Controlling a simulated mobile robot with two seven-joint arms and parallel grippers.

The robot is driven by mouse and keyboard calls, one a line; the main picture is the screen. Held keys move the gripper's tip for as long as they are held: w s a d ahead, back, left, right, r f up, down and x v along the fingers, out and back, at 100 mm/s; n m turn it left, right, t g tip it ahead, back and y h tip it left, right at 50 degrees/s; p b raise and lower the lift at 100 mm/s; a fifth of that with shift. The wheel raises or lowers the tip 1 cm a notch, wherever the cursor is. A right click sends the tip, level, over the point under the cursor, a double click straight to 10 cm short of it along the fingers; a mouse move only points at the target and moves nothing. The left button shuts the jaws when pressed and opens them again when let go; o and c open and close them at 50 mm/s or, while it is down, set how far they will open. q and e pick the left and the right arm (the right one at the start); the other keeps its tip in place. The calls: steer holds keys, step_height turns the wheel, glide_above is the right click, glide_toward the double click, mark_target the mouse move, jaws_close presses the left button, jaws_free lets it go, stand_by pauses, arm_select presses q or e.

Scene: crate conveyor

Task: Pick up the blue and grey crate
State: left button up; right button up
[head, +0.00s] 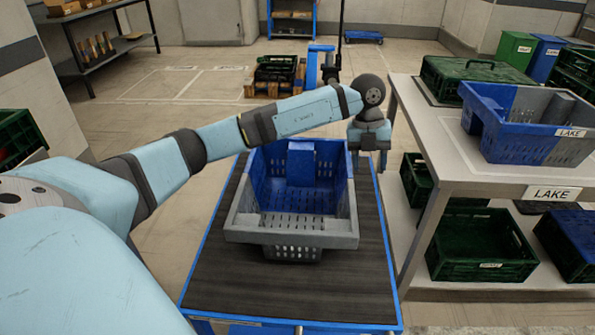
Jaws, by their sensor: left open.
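A blue and grey crate (295,233) sits on the dark belt of the conveyor (290,295). Its back part is blue and its near rim is grey; it looks empty apart from a blue raised part at the back. My left arm reaches across above the crate's far side. My left gripper (369,160) points down beside the crate's right far corner, open and empty. I cannot tell whether it touches the crate wall. A second blue and grey crate (520,143), labelled LAKE, stands on the table at right. My right gripper is out of view.
A grey table (440,160) with a LAKE label stands close to the conveyor's right side. It holds a green lidded crate (472,72); green crates (480,245) lie on its lower shelf. The floor (190,85) behind is mostly clear, with a pallet stack (277,75).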

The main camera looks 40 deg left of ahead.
mark_target(349, 178)
arm_select(q)
steer(key=w+a+r+n+y+b, duration=0.1)
steer(key=a+n+y, duration=0.1)
steer(key=a, duration=0.4)
steer(key=f+b, duration=0.1)
steer(key=f, duration=0.2)
steer(key=f+b, duration=0.1)
steer(key=f, duration=0.3)
steer(key=shift+d+f, duration=0.2)
steer(key=shift+f, duration=0.1)
steer(key=shift+w+f, duration=0.1)
steer(key=shift+f, duration=0.1)
steer(key=f+b, duration=0.1)
steer(key=f, duration=0.2)
steer(key=f+b, duration=0.1)
steer(key=f, duration=0.1)
steer(key=shift+w+a+b, duration=0.15)
steer(key=shift+w+b, duration=0.1)
steer(key=shift+b, duration=0.05)
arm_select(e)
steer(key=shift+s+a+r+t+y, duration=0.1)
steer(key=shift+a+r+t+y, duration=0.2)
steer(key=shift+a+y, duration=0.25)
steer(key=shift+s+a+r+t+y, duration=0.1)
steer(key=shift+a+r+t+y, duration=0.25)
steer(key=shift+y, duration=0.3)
arm_select(q)
steer(key=shift+c, duration=0.3)
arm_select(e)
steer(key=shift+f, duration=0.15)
